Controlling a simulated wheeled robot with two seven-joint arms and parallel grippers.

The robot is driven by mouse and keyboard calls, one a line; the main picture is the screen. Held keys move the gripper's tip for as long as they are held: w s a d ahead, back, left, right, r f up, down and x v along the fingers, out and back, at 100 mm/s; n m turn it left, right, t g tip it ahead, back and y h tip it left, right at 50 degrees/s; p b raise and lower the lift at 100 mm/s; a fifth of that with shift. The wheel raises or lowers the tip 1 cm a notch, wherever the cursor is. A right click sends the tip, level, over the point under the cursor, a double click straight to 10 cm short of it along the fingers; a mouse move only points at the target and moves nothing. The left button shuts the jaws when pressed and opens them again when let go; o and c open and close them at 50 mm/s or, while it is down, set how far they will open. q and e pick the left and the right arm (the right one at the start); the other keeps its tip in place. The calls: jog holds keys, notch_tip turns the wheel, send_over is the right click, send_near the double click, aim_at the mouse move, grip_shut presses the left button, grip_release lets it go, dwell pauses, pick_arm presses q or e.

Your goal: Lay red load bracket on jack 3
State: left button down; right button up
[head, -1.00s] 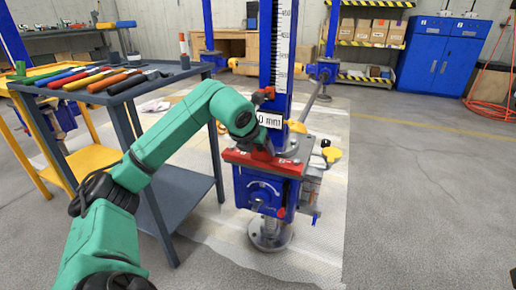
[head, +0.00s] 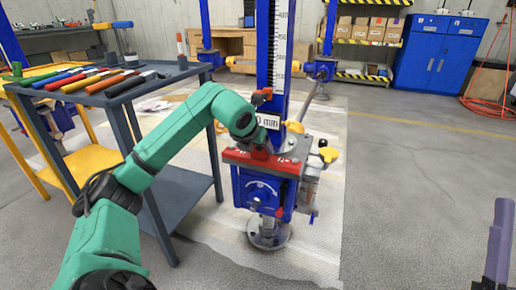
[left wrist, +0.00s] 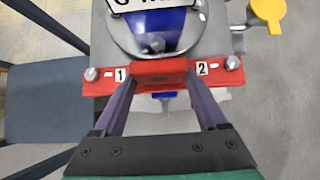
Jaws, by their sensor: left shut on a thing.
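The red load bracket (head: 283,168) lies across the grey top plate of the near blue jack (head: 262,190), at the foot of its scale post. My left gripper (head: 261,148) reaches over it from the left. In the left wrist view the bracket (left wrist: 225,79) is a red bar with a bolt at each end and labels 1 and 2. My left gripper (left wrist: 160,75) is shut on its raised middle block. I cannot read a jack number. A purple finger of my right gripper (head: 498,240) shows at the right edge; its opening is hidden.
A grey tool cart (head: 150,85) with coloured-handled tools stands left of the jack. A yellow knob (head: 329,154) sticks out on the jack's right. Other blue posts stand behind. The floor to the right is clear up to the blue cabinet (head: 440,55).

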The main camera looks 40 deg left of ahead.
pick_arm(q)
jog(key=shift+r, duration=0.1)
dwell(0.3)
jog(key=shift+b, duration=0.3)
jog(key=shift+f+b, duration=0.75)
jog(key=shift+f, duration=0.2)
jog(key=shift+s, duration=0.1)
